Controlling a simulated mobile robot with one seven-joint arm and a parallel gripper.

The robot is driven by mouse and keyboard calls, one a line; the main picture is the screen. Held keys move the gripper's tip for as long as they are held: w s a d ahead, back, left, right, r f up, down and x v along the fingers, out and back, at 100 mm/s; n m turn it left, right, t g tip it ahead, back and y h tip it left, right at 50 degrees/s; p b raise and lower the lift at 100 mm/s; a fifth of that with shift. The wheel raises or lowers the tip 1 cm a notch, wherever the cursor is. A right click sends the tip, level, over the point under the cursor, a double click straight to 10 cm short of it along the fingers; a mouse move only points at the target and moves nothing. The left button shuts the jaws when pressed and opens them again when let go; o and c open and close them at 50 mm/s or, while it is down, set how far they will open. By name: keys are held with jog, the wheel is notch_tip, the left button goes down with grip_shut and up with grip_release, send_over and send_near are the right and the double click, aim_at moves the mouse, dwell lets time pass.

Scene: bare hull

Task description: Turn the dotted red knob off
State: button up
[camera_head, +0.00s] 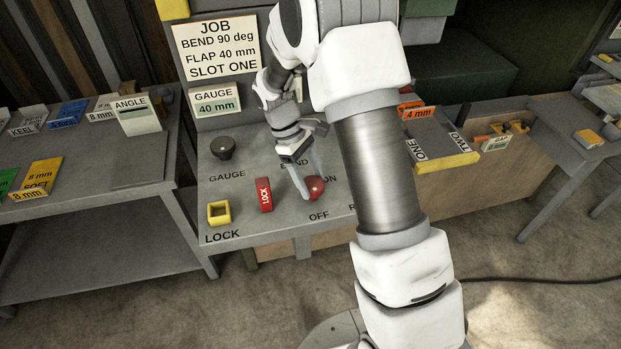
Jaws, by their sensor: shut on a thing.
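The red knob (315,187) sits on the grey control panel between the printed words ON and OFF, with the word BEND partly covered above it. Its dots are too small to make out. My gripper (306,183) reaches down from behind, its fingers shut on the red knob. The arm hides the panel's right side and part of the knob's surroundings.
A GAUGE 40 mm sign (215,101) stands behind. A side table (80,215) holds several labelled blocks.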

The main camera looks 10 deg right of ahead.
dwell(0.5)
jog(key=o, duration=1.4)
jog(key=shift+r, duration=0.1)
jog(key=b+v, duration=0.1)
jog(key=v, duration=1.6)
jog(key=shift+w+r, duration=0.1)
jog(key=shift+r, duration=0.05)
